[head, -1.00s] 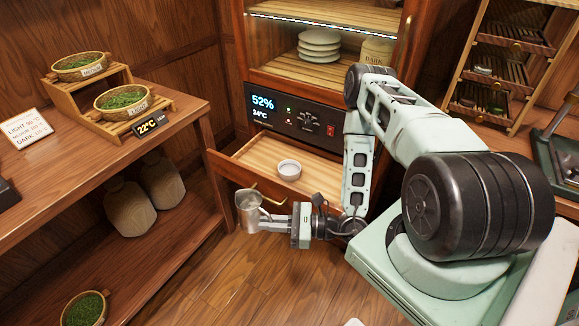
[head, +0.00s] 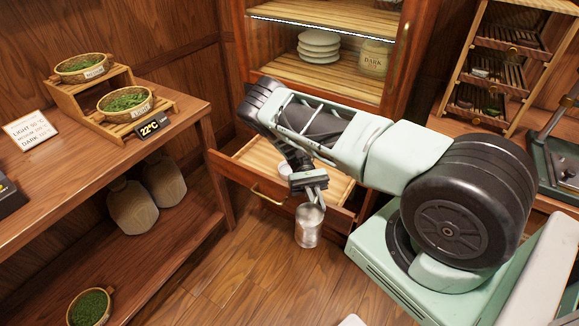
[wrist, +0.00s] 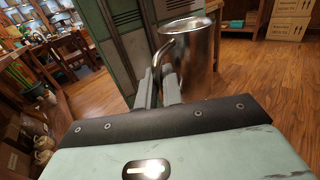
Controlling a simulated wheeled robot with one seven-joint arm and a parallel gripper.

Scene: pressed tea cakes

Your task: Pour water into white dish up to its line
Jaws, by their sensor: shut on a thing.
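My gripper (head: 311,188) is shut on the handle of a shiny metal jug (head: 309,227). The jug hangs upright above the floor, in front of the open drawer (head: 246,181). In the wrist view my gripper's fingers (wrist: 163,88) close on the curved handle, and the jug (wrist: 187,60) stands beyond them. I cannot see any water in it. The white dish (head: 284,168) sits on the drawer's slatted bottom, mostly hidden behind my wrist. Its line and what it holds cannot be seen.
A wooden table (head: 50,185) with baskets of green leaves is at left. The floor (head: 240,280) between is clear.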

